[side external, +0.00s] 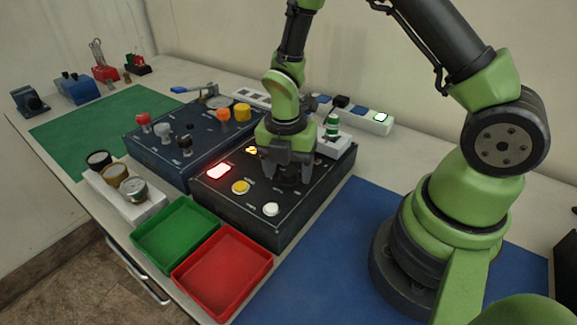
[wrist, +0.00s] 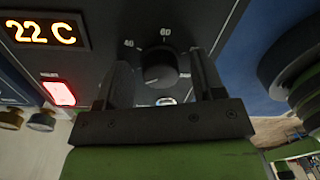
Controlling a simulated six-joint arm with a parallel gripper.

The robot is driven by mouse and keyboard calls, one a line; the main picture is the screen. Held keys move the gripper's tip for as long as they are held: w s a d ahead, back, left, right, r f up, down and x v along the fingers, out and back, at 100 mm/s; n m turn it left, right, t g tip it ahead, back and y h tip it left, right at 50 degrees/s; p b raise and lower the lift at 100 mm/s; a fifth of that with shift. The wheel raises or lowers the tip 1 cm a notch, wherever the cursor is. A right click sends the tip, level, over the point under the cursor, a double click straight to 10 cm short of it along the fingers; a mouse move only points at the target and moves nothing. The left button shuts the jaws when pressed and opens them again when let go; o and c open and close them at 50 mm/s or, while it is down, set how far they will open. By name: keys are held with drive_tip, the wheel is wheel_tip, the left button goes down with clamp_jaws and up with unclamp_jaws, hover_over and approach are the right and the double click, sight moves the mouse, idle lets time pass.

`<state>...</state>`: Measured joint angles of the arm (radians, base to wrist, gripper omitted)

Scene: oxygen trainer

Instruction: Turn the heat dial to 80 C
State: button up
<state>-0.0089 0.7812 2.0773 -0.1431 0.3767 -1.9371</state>
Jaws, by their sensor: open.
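The heat dial (wrist: 160,68) is a dark round knob on the black panel (wrist: 100,20), with white marks 40 and 60 readable around it. Its pointer direction is hard to tell. The amber display (wrist: 42,31) reads 22 C. My gripper (wrist: 160,62) is open, with one finger on each side of the dial; a gap shows on both sides, wider on the right. In the side view my gripper (side external: 288,178) points down low over the black control box (side external: 240,208) and hides most of the dial.
A lit red indicator (side external: 218,171), a yellow button (side external: 241,187) and a white button (side external: 271,209) are on the same box. A blue knob box (side external: 170,165) stands behind left. Green (side external: 150,262) and red (side external: 190,297) trays lie in front. A white power strip (side external: 375,127) is behind.

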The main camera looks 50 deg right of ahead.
drive_tip(key=c, duration=0.9)
drive_tip(key=shift+c, duration=0.2)
drive_tip(key=shift+m, duration=0.3)
